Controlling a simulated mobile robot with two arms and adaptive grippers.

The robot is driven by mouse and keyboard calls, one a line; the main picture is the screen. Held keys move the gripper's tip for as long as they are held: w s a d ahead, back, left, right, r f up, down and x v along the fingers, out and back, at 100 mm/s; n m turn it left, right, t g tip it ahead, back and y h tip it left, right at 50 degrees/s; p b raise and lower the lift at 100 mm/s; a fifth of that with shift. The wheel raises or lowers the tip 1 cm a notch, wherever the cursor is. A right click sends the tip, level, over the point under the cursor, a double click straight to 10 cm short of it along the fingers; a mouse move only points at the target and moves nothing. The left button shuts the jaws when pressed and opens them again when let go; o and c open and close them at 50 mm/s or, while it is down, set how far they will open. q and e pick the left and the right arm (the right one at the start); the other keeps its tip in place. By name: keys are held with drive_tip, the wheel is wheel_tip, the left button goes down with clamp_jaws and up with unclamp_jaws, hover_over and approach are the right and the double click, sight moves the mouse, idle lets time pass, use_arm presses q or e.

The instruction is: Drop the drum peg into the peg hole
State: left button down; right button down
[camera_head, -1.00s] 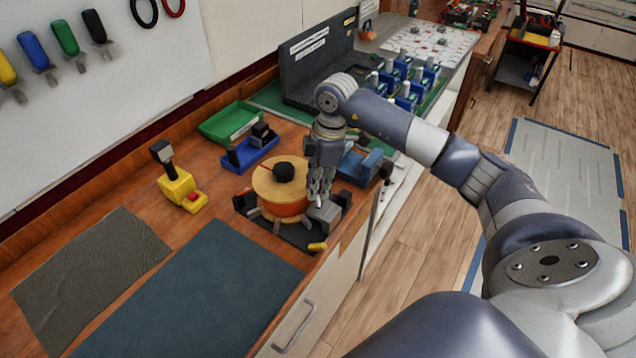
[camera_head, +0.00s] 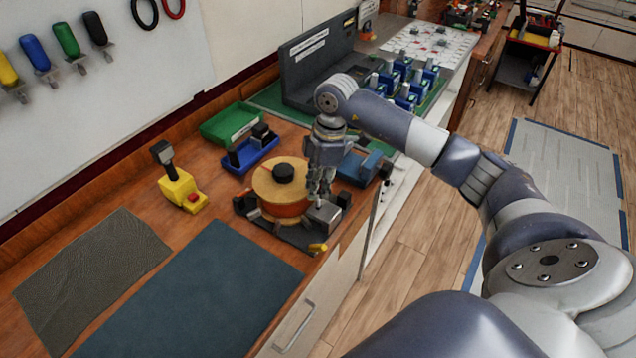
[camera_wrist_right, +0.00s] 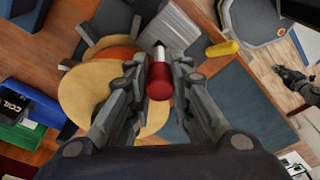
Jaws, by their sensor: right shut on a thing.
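My right gripper (camera_head: 320,196) is shut on the drum peg, low over the near right side of the drum fixture. In the right wrist view the gripper (camera_wrist_right: 160,82) holds the peg (camera_wrist_right: 159,80) by its red head. Its metal tip points towards a grey block (camera_wrist_right: 172,28). The block (camera_head: 324,214) stands beside the tan and orange drum (camera_head: 277,188), which has a black knob on top. I cannot make out the peg hole, or whether the tip touches the block. A dark shape at the wrist view's right edge looks like my left gripper (camera_wrist_right: 290,80); its fingers are unclear.
A yellow stand (camera_head: 182,190) is left of the drum. Blue (camera_head: 250,153) and green (camera_head: 230,122) bins are behind it. A yellow handle (camera_head: 318,247) sticks out at the fixture's front.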

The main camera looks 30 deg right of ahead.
idle(1.0)
drive_tip(key=shift+f, duration=0.6)
drive_tip(key=c, duration=1.4)
unclamp_jaws()
drive_tip(key=shift+o, duration=0.2)
wheel_tip(320, 180, up, 12)
drive_tip(key=d, duration=0.1)
drive_tip(key=shift+s+d, duration=0.35)
